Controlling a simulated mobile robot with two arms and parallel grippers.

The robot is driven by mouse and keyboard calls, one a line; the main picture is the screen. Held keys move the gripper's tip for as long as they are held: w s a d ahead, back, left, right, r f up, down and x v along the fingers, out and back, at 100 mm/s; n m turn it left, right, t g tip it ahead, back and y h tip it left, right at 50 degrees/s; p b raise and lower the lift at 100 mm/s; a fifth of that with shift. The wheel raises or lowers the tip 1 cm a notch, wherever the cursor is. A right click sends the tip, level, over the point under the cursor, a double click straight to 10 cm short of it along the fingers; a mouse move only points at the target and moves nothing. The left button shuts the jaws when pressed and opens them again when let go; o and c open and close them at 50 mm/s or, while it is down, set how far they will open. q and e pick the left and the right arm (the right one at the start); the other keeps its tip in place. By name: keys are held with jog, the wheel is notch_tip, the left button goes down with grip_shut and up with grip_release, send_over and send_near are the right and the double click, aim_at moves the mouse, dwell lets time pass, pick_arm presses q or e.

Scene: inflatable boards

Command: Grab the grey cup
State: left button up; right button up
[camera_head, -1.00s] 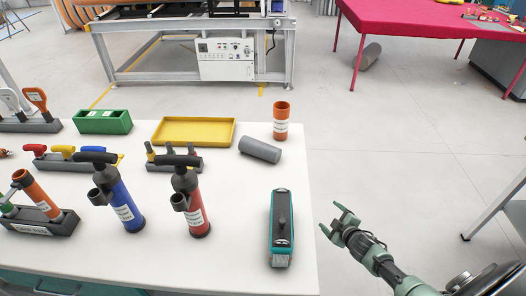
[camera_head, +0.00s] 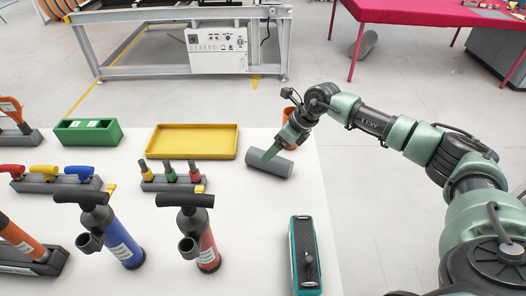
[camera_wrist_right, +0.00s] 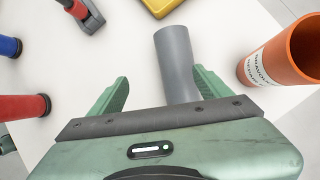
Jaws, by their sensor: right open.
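The grey cup (camera_head: 248,155) lies on its side near the table's far right corner. It also shows in the right wrist view (camera_wrist_right: 175,55), pointing away from the gripper. My right gripper (camera_head: 272,152) is over the cup's right part, reaching in from the right. In the wrist view the right gripper (camera_wrist_right: 160,76) is open, with one green finger on each side of the cup's near end. The right finger is close to the cup and the left one has a gap. I cannot tell whether either touches it. My left gripper is not in view.
An orange cup (camera_wrist_right: 284,52) stands just right of the gripper; the arm partly hides it in the head view. A yellow tray (camera_head: 194,157) is left of the grey cup. Red (camera_head: 208,250) and blue pumps and a teal device (camera_head: 304,262) stand nearer on the white table.

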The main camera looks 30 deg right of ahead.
aim_at(275, 158)
jog(key=shift+d+f+n+h, duration=0.25)
jog(key=shift+d+n+h, duration=0.25)
jog(key=shift+d, duration=0.6)
jog(key=shift+d+f+g+h, duration=0.2)
jog(key=shift+d+g+h, duration=0.05)
jog(key=shift+g+h, duration=0.05)
jog(key=shift+p+x, duration=0.6)
jog(key=shift+x, duration=0.55)
jog(key=p+x, duration=0.1)
jog(key=x, duration=0.3)
jog(key=shift+f, duration=0.45)
jog(key=c, duration=1.4)
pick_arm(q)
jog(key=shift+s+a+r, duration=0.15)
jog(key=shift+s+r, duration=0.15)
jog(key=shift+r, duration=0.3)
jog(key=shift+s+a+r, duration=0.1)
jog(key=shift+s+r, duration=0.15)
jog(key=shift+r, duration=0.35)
pick_arm(e)
jog(key=shift+c, duration=0.2)
